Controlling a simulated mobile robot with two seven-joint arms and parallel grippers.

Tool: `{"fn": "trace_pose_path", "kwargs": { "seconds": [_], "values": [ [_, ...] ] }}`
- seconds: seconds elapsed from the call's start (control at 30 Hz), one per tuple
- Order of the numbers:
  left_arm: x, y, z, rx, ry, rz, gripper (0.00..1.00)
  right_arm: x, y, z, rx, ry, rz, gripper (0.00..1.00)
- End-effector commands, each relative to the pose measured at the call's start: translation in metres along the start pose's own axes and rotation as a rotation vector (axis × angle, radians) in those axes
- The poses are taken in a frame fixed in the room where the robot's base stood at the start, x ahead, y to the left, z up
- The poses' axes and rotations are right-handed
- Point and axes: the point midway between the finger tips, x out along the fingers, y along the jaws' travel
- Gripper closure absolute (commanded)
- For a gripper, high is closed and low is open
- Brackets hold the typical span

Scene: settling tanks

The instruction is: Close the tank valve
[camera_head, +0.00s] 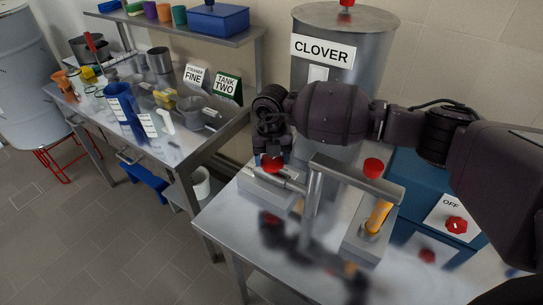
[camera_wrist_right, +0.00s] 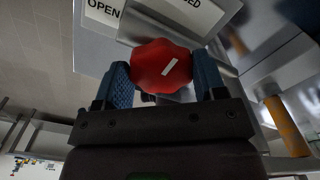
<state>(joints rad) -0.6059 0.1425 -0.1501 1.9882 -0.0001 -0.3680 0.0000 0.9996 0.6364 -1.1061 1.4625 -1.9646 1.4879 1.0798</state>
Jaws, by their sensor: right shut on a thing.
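The red valve knob (camera_head: 273,166) sits on a grey block at the front of the steel tank labelled CLOVER (camera_head: 340,30). My right gripper (camera_head: 272,157) comes down over this knob from above. In the right wrist view the red knob (camera_wrist_right: 161,66) is held between the two blue finger pads of my right gripper (camera_wrist_right: 163,76). A white mark on the knob slants towards the upper right. An OPEN label (camera_wrist_right: 103,13) and a label ending in "SED" (camera_wrist_right: 193,5) show beyond it, the second one partly cut off. My left gripper is out of view.
A steel pipe (camera_head: 358,179) with a second red cap (camera_head: 373,166) and an orange handle (camera_head: 378,216) stand close to my right gripper. A blue cabinet with an OFF label (camera_head: 449,206) is at right. A cluttered steel table (camera_head: 190,148) stands at left.

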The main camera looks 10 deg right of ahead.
Motion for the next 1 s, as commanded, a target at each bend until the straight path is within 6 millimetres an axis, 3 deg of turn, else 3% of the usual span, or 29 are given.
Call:
{"fn": "trace_pose_path", "kwargs": {
  "seconds": [0.43,0.47,0.6,1.0],
  "values": [
    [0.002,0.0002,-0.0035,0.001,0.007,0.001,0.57,-0.0005,-0.0002,0.0005,0.012,-0.001,0.0,0.59],
    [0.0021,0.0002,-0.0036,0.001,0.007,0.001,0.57,-0.0005,-0.0002,0.0005,0.012,-0.001,0.0,0.33],
    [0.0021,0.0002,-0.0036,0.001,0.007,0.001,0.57,-0.0004,-0.0002,0.0004,0.011,-0.001,0.0,0.11],
    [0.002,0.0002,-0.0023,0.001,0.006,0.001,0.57,-0.0075,0.0002,0.0008,0.009,-0.003,0.001,0.1]
  ]
}}
